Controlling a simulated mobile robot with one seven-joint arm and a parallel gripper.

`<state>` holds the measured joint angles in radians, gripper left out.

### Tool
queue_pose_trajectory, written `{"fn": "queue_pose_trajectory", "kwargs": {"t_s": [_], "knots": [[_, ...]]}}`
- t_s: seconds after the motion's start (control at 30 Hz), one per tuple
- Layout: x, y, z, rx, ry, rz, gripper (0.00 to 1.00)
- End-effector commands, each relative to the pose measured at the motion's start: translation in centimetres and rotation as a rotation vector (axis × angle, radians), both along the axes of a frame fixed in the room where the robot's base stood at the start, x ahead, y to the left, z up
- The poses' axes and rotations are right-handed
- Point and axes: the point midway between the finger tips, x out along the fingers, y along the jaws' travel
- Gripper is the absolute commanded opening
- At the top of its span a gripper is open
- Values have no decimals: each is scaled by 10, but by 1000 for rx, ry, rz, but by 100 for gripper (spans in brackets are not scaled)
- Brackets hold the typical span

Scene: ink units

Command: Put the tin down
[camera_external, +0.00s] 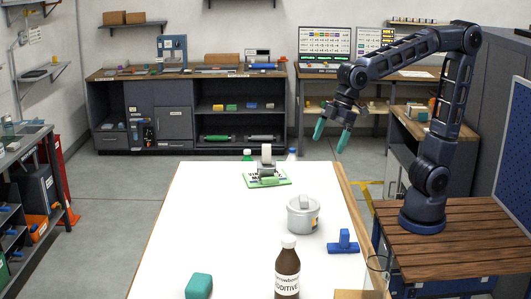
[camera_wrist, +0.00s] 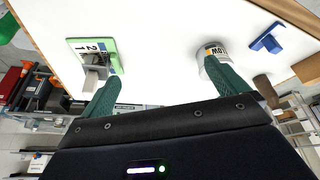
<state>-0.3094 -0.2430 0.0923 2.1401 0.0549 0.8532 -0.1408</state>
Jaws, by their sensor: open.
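The tin (camera_external: 301,219), a light grey round pot with a lid and a label, stands upright on the white table (camera_external: 225,235), right of its middle. My gripper (camera_external: 329,144) has two teal fingers, spread apart with nothing between them. It hangs in the air above the far right part of the table, well clear of the tin. In the wrist view the tin (camera_wrist: 219,71) shows behind the tip of the right finger of my gripper (camera_wrist: 161,72), which hides part of it.
A blue T-shaped tool (camera_external: 343,243) lies right of the tin. A brown additive bottle (camera_external: 287,272) stands in front, and a teal block (camera_external: 199,287) sits front left. A green board with a grey device (camera_external: 267,179) is behind. The table's left middle is clear.

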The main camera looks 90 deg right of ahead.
Motion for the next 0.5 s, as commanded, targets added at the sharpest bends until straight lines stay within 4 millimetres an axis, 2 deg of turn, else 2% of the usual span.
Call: {"fn": "queue_pose_trajectory", "kwargs": {"t_s": [0.03,0.2,0.5], "knots": [[-13,-21,2,0,-4,-37,99],[-54,-79,-2,0,-7,-157,99],[-135,-158,-24,10,-7,-364,99]]}}
